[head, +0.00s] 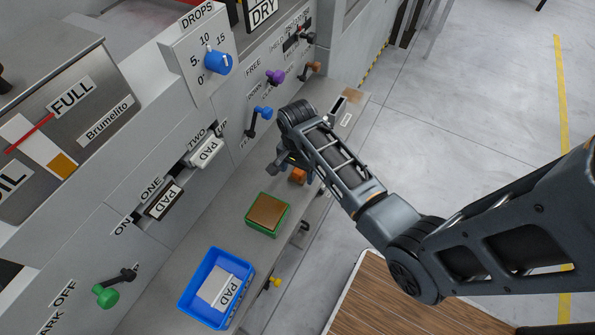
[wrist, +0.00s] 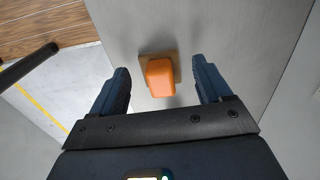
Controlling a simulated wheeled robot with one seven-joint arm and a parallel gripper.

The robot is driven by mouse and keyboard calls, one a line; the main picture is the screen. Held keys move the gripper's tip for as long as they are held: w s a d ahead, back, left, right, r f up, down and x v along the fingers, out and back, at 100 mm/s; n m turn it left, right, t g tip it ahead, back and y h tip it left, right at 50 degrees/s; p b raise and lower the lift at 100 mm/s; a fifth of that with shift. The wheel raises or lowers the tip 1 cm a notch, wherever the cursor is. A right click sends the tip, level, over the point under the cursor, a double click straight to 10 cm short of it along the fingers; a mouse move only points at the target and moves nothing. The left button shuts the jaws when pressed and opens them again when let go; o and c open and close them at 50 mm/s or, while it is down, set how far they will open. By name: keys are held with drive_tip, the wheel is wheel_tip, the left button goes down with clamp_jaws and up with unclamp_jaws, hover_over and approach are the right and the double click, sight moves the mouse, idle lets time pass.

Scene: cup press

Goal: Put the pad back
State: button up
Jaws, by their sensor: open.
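My gripper (head: 288,160) is open over the grey ledge, partly hidden by my arm in the head view. In the wrist view its fingers (wrist: 160,72) stand either side of an orange block (wrist: 158,78) on a tan base (wrist: 171,57), with a gap on each side. The orange block also shows in the head view (head: 298,175). A grey piece labelled PAD (head: 218,291) lies in a blue tray (head: 189,298) on the ledge. A green block with a brown top (head: 268,212) sits between tray and gripper. Which of these is the pad, I cannot tell.
The wall panel carries a white PAD piece (head: 207,152), a dark PAD piece (head: 164,200), a blue knob (head: 218,63) and several coloured levers. A wooden table (head: 385,300) stands at the bottom. The grey ledge (head: 235,240) is clear between blocks. Open floor lies right.

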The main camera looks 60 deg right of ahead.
wheel_tip(320, 180, up, 11)
drive_tip(key=n+t+h, duration=0.2)
drive_tip(key=n+t, duration=0.5)
drive_tip(key=n, duration=0.3)
approach(297, 171)
drive_tip(key=s+a+r, duration=0.3)
drive_tip(key=s+a, duration=0.4)
drive_tip(key=s+a+r+n+t+y, duration=0.1)
drive_tip(key=s+a+r+n+t, duration=0.2)
drive_tip(key=r, duration=0.7)
drive_tip(key=s+a+r+n+t+y, duration=0.1)
drive_tip(key=s+a+r+n+t, duration=0.3)
drive_tip(key=s+r, duration=0.4)
wheel_tip(297, 171, up, 3)
drive_tip(key=a+t, duration=0.1)
drive_tip(key=a, duration=0.1)
drive_tip(key=shift+a+n, duration=0.3)
